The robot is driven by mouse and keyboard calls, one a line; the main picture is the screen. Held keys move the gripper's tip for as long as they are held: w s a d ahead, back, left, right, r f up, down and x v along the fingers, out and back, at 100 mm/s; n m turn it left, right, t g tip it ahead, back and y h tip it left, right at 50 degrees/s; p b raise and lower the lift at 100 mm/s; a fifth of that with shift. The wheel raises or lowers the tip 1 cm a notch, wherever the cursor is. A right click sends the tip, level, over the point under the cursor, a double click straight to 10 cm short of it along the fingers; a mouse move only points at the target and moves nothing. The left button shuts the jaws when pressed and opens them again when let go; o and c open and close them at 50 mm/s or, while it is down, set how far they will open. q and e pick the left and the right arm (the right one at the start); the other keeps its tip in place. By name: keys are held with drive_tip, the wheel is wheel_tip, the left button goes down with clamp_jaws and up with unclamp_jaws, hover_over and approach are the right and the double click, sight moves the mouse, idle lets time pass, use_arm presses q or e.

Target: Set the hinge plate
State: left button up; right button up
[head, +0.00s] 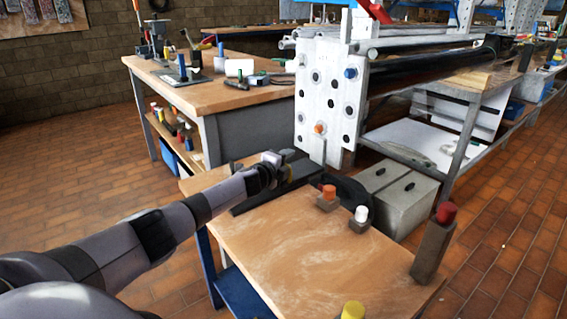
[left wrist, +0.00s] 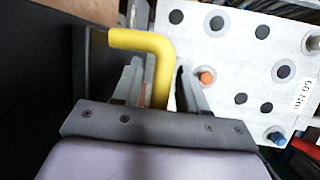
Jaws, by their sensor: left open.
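A pale perforated plate (head: 312,95), which may be the hinge plate, stands upright beyond the small wooden table. It carries a blue bolt (head: 350,72) and an orange bolt (head: 319,128). The left wrist view shows the plate (left wrist: 223,60) on the right, with the orange bolt (left wrist: 207,77), the blue bolt (left wrist: 276,138) and a "60 Nm" label. My left gripper (head: 290,156) is at the table's far edge, left of the plate's lower part. In the left wrist view its open fingers (left wrist: 157,75) stand either side of a yellow bent bar (left wrist: 150,42); contact is unclear.
The wooden table (head: 290,250) holds a block with an orange top (head: 328,192), one with a white top (head: 361,214), a tall one with a red top (head: 445,214) and a yellow knob (head: 352,311). A grey box (head: 403,192) stands behind. The table's middle is clear.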

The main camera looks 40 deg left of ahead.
use_arm(q)
drive_tip(key=shift+p+v, duration=0.55)
drive_tip(key=shift+v, duration=0.25)
drive_tip(key=p+v, duration=0.1)
drive_tip(key=v, duration=0.1)
drive_tip(key=shift+s+r, duration=0.1)
drive_tip(key=shift+s, duration=0.2)
drive_tip(key=shift+p+v, duration=0.35)
drive_tip(key=shift+v, duration=0.9)
drive_tip(key=shift+s, duration=0.2)
use_arm(e)
drive_tip(key=shift+s+d+r, duration=0.4)
drive_tip(key=shift+s+d, duration=0.1)
drive_tip(key=shift+w+r, duration=0.1)
